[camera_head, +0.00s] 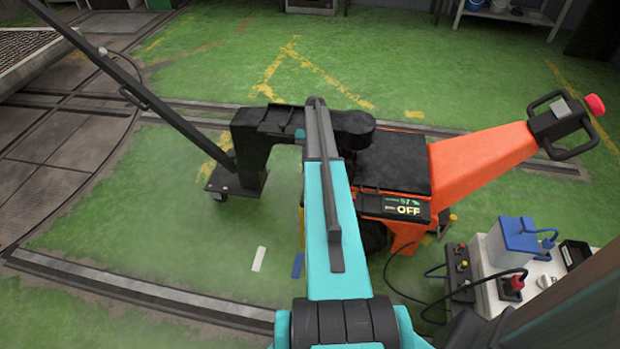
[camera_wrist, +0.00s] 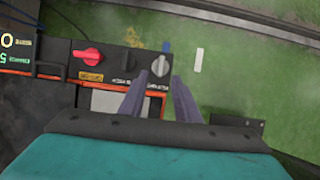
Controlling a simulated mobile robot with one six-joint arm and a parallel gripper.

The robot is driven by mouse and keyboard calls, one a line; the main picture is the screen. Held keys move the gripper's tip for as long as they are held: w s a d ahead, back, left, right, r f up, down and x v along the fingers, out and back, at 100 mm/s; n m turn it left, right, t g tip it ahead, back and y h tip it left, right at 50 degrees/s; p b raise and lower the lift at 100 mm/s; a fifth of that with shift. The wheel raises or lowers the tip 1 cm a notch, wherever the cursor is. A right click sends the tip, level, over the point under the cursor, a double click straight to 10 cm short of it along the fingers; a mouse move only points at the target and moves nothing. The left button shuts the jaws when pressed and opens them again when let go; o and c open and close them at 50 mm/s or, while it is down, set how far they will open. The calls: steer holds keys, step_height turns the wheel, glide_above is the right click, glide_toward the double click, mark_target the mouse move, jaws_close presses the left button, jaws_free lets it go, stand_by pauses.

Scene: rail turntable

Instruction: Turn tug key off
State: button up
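The orange tug (camera_head: 470,165) stands at right of centre in the head view. Its display (camera_head: 408,210) reads "OFF" in large letters. In the wrist view, its dark control panel (camera_wrist: 110,67) carries a red knob (camera_wrist: 88,56) and a silver key-like knob (camera_wrist: 160,65). The silver knob points roughly up and down the picture. My gripper (camera_wrist: 160,75) is open, with its two grey fingertips either side of the silver knob's lower end. I cannot tell whether they touch it. My arm hides the gripper and panel in the head view.
A white unit (camera_head: 520,270) with sockets, plugs and cables is at right, close to the tug. A black wheeled tow frame (camera_head: 240,150) with a long bar extends left. A rail deck lies at far left. The green floor behind is mostly clear.

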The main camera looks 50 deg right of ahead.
steer(key=shift+v, duration=2.35)
